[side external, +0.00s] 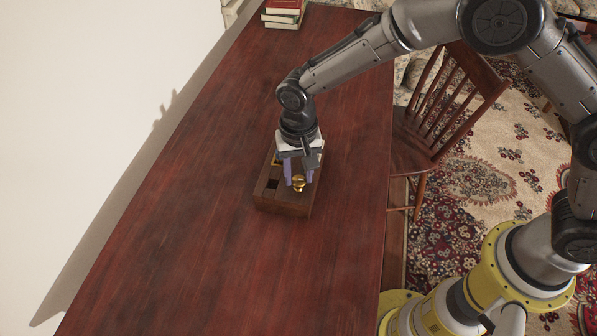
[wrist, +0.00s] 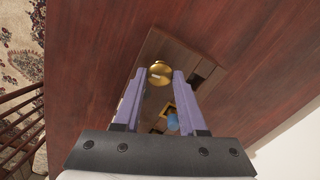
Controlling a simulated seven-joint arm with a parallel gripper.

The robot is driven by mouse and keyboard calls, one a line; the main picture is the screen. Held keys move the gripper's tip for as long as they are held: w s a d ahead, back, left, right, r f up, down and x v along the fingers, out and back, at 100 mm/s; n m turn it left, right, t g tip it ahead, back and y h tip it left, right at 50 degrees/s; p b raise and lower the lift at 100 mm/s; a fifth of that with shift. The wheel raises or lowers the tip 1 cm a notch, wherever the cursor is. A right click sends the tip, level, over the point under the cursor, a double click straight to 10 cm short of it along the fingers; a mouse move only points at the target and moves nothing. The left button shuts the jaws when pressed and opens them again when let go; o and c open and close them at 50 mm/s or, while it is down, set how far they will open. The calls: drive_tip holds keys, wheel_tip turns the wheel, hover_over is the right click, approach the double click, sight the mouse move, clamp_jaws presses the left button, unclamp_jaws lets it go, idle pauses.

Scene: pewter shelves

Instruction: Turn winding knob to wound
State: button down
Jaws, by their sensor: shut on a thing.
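A brown wooden box (side external: 282,207) sits on the red-brown table, and it also shows in the wrist view (wrist: 170,48). A round brass winding knob (side external: 298,184) stands on its top near one end. In the wrist view the knob (wrist: 160,70) lies between the tips of my two purple fingers. My gripper (side external: 298,180) points down over the box and is shut on the knob; it shows in the wrist view too (wrist: 160,76). The fingers and palm hide part of the box top. I cannot read any wound mark.
The box top has a dark square opening (side external: 272,184) beside the knob. A brass-framed recess with a blue piece (wrist: 172,121) shows between my fingers. Books (side external: 284,12) are stacked at the table's far end. A wooden chair (side external: 447,105) stands at the right edge. The table (side external: 190,240) around the box is clear.

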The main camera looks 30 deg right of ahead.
sight(298, 179)
drive_tip(key=shift+r+m, duration=0.1)
drive_tip(key=shift+m, duration=0.5)
drive_tip(key=shift+c, duration=2.3)
unclamp_jaws()
wheel_tip(298, 179, up, 14)
